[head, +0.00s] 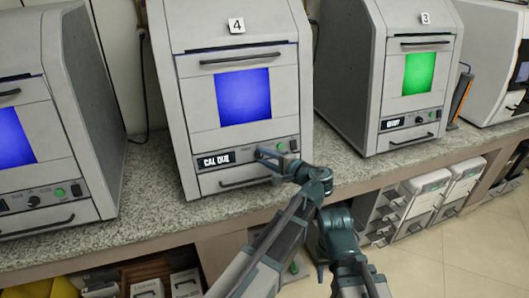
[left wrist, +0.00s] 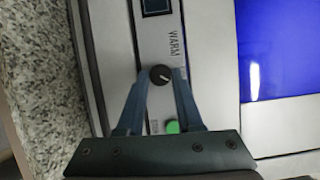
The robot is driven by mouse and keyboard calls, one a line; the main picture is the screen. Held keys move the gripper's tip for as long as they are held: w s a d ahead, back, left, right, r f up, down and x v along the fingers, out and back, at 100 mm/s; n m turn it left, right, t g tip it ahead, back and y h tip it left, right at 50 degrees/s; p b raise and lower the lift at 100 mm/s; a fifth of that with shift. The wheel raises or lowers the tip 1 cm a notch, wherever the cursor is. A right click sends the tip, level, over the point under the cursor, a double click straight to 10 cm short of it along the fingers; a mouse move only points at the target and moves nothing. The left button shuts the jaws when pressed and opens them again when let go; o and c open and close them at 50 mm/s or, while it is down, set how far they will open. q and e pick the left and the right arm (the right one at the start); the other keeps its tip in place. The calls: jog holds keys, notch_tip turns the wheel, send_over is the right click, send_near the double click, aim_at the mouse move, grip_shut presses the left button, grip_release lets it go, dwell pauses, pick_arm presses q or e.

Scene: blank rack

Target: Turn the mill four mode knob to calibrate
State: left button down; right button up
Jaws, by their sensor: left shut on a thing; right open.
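Mill four (head: 186,88) is the grey machine with the number 4 tag on top and a blue window. Its small display (head: 216,159) seems to read "CAL" plus characters I cannot make out. My left gripper (head: 262,154) reaches its front panel and hides the mode knob in the head view. In the left wrist view the black round knob (left wrist: 160,77) with a pale pointer mark sits between the tips of my left gripper (left wrist: 161,82), which is shut on it. "WARM" is printed beside the knob. My right gripper (head: 322,262) is low, in front of the counter, apart from the mill.
A green button (left wrist: 173,126) is close beside my left fingers; it also shows in the head view (head: 293,145). A handle (head: 245,181) runs below the panel. Mill three (head: 388,78), with a green window, stands right. Bare granite counter (head: 330,160) lies between.

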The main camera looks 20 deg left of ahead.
pick_arm(q)
jog(key=shift+a+r+n+g+h+p, duration=0.25)
jog(key=shift+n+h+p, duration=0.35)
jog(key=shift+n+p, duration=0.65)
jog(key=shift+d+n+g+h+p, duration=0.15)
jog(key=shift+n+g+h+p, duration=0.35)
jog(key=shift+n+p, duration=0.7)
jog(key=shift+n, duration=0.45)
jog(key=c, duration=0.6)
grip_release()
jog(key=shift+s, duration=0.1)
